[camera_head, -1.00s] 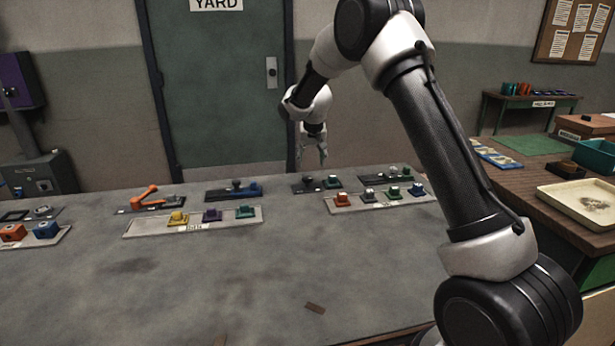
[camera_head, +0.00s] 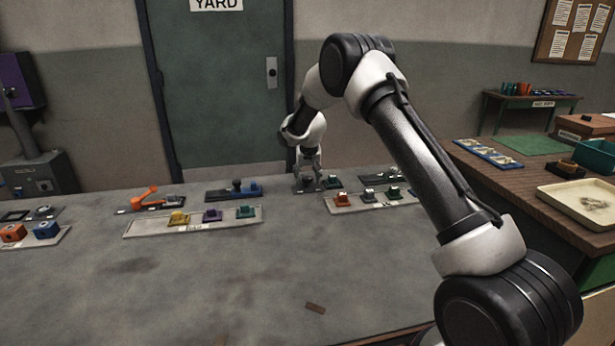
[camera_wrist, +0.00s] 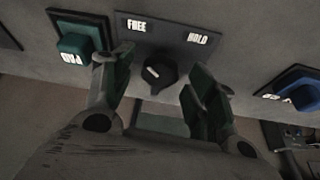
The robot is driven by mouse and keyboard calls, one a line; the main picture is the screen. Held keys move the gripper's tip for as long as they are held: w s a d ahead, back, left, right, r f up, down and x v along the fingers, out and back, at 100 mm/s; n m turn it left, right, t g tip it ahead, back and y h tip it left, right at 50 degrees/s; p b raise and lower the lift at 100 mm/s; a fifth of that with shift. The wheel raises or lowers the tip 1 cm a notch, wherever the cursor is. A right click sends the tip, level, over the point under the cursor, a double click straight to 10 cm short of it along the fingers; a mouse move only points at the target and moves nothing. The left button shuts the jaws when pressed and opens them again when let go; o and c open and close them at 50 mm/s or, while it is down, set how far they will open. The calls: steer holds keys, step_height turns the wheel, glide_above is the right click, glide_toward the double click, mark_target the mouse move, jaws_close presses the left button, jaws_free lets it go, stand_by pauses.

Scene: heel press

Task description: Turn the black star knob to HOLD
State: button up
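The black star knob (camera_wrist: 158,74) shows in the wrist view on a dark plate (camera_wrist: 168,36) with the labels FREE (camera_wrist: 136,24) and HOLD (camera_wrist: 198,38). Its white mark tilts up and left, towards the FREE side. My gripper (camera_wrist: 158,88) is open, with one green-padded finger left of the knob and the other right of it. I see gaps between the fingers and the knob, and nothing is held. In the head view my gripper (camera_head: 308,180) points down over the plate at the bench's far side and hides most of the knob.
A teal block (camera_wrist: 77,43) sits close to the left finger, and a blue block (camera_wrist: 302,94) lies further right. Trays of coloured blocks (camera_head: 196,226) stand on the bench. An orange-handled fixture (camera_head: 146,199) is further left. The front of the bench (camera_head: 200,290) is mostly clear.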

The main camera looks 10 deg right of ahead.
jaws_close()
steer(key=shift+m, duration=0.4)
steer(key=m+h, duration=0.1)
steer(key=m, duration=0.2)
steer(key=shift+a+m+h, duration=0.15)
steer(key=shift+m+h, duration=0.15)
steer(key=shift+h, duration=0.1)
steer(key=m, duration=0.2)
steer(key=m+g+h, duration=0.1)
steer(key=m, duration=0.1)
steer(key=shift+w+a+m+g, duration=0.15)
steer(key=shift+w+m+g, duration=0.05)
steer(key=shift+m+g, duration=0.1)
steer(key=m+g+h, duration=0.1)
steer(key=m, duration=0.3)
steer(key=shift+w, duration=0.1)
steer(key=shift+w+m+g, duration=0.1)
steer(key=shift+m+g, duration=0.45)
steer(key=shift+m, duration=0.7)
steer(key=shift+w+m+g, duration=0.1)
steer(key=shift+m+g, duration=0.45)
steer(key=shift+m, duration=0.7)
